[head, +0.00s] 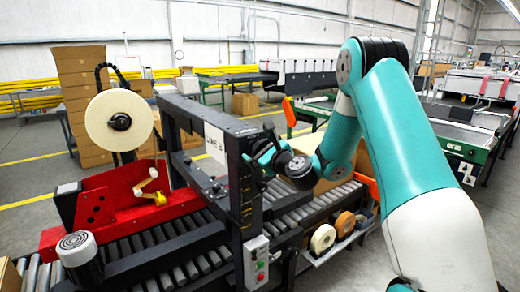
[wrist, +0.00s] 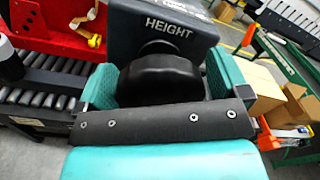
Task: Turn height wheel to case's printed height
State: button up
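The black height wheel (wrist: 160,78) sits under a dark housing (wrist: 165,25) lettered HEIGHT in the wrist view. My gripper (wrist: 162,85) has one teal finger on each side of the wheel. The wheel fills the gap, and the fingers appear to press on its rim. In the head view my gripper (head: 262,155) is at the right side of the machine's dark upright frame (head: 242,190), where the wheel is mostly hidden. A cardboard case (head: 335,180) stands on the rollers behind my arm, partly hidden. No printed height on it is readable.
A red unit (head: 110,210) with a large tape roll (head: 118,120) stands left on the roller conveyor (head: 180,250). A control box with buttons (head: 256,262) hangs on the front upright. Tape rolls (head: 322,238) lie on a side shelf. Stacked cartons (head: 80,90) stand behind.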

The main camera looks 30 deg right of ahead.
jog(key=c, duration=0.7)
jog(key=shift+n+b, duration=0.35)
jog(key=shift+n, duration=0.05)
jog(key=n+b, duration=0.4)
jog(key=n, duration=0.1)
jog(key=shift+f+n, duration=0.2)
jog(key=shift+n, duration=0.1)
jog(key=shift+r+n+b, duration=0.1)
jog(key=shift+n+b, duration=1.8)
jog(key=shift+r, duration=0.1)
jog(key=o, duration=0.9)
